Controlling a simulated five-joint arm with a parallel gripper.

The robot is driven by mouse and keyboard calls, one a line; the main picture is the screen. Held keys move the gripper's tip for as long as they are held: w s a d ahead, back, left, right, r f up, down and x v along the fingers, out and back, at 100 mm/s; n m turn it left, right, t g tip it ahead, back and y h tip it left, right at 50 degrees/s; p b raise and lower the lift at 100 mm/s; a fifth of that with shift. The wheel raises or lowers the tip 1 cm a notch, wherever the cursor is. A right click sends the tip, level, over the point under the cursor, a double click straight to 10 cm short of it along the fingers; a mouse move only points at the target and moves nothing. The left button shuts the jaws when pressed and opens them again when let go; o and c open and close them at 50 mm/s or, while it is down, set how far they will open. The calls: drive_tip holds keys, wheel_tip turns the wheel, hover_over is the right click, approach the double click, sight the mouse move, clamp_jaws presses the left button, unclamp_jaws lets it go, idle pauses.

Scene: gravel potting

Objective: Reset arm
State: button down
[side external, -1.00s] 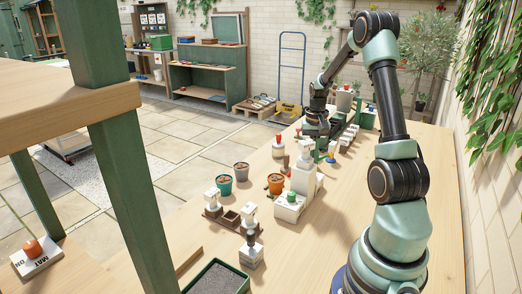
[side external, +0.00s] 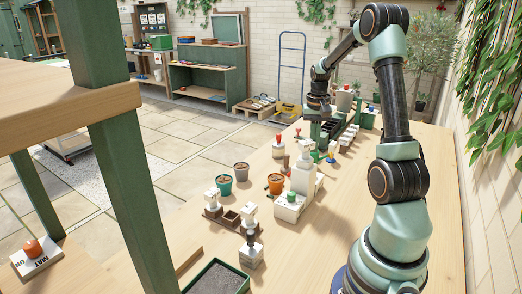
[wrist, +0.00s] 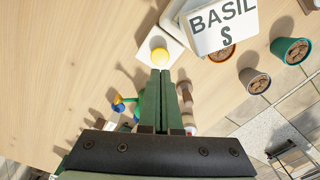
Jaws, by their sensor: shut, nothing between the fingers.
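My gripper (side external: 317,138) hangs fingers-down over the far part of the wooden bench in the side view. In the wrist view its two green fingers (wrist: 165,74) lie together with nothing between them. Below and beyond the fingertips is a white block with a round yellow knob (wrist: 159,49). A white card reading BASIL S (wrist: 222,25) is at the top of the wrist view. The gripper's own base hides the lower part of that view.
An orange pot (side external: 276,184), a teal pot (side external: 224,186) and a grey pot (side external: 241,172) stand on the bench (side external: 390,150). A dark tray of gravel (side external: 217,279) is at the near edge. A green post (side external: 120,150) stands in the left foreground.

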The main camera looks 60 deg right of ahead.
drive_tip(key=shift+r, duration=0.15)
drive_tip(key=w+a+r+n+t, duration=0.1)
drive_tip(key=w+a+r+n, duration=0.15)
drive_tip(key=a, duration=0.35)
drive_tip(key=w+a+r+n+t+h, duration=0.1)
drive_tip(key=a+r, duration=0.2)
drive_tip(key=a, duration=0.2)
drive_tip(key=w+a+r+n+t, duration=0.1)
drive_tip(key=a+r+n, duration=0.15)
drive_tip(key=a, duration=0.35)
drive_tip(key=s+a+r+n+t, duration=0.1)
drive_tip(key=s+a+n, duration=0.1)
drive_tip(key=a, duration=0.5)
drive_tip(key=s+a+r+n+t+y, duration=0.1)
drive_tip(key=a+n, duration=0.3)
drive_tip(key=a, duration=0.4)
drive_tip(key=shift+s+a+r+t, duration=0.25)
drive_tip(key=shift+s+r+t, duration=0.1)
drive_tip(key=shift+s, duration=0.15)
